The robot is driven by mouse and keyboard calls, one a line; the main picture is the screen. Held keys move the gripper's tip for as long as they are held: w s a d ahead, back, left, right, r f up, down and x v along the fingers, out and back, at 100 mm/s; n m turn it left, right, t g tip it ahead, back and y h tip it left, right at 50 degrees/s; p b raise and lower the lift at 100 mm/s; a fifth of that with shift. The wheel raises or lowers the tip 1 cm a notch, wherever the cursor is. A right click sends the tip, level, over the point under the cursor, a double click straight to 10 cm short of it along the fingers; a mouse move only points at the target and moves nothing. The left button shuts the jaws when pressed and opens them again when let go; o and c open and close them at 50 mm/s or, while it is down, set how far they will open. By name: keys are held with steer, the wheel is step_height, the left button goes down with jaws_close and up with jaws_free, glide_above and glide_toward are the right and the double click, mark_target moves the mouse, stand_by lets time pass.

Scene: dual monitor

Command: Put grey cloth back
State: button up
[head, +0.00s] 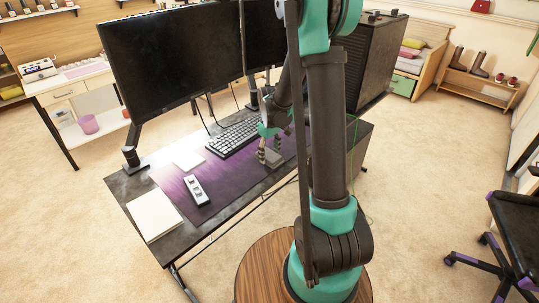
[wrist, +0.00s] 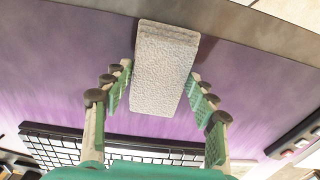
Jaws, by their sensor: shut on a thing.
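The grey cloth (wrist: 165,70) is a light grey, textured, folded block in the middle of the wrist view. My gripper (wrist: 162,78) has one finger on each side of it and is shut on it. In the head view my gripper (head: 270,157) is low over the right part of the purple desk mat (head: 235,177), with the cloth mostly hidden around the fingers. I cannot tell whether the cloth touches the mat.
A black keyboard (head: 233,137) lies behind my gripper, below two monitors (head: 160,62). A remote-like device (head: 196,190), a small pale pad (head: 188,159) and a white notebook (head: 154,214) lie to the left. A black computer case (head: 370,62) stands at the desk's right end.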

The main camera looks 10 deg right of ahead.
mark_target(270, 155)
steer(key=shift+f, duration=0.2)
steer(key=o, duration=1)
steer(key=shift+f, duration=0.1)
step_height(270, 155, up, 11)
steer(key=s+d+f+m+t, duration=0.1)
steer(key=s+m, duration=0.1)
steer(key=s, duration=0.5)
steer(key=s+d+f+m+t, duration=0.1)
steer(key=s+f+m, duration=0.1)
steer(key=s, duration=0.5)
steer(key=s+d+f+m+t, duration=0.1)
steer(key=s+d+m+t, duration=0.1)
steer(key=s, duration=0.6)
steer(key=shift+f+m, duration=0.4)
steer(key=shift+m, duration=0.2)
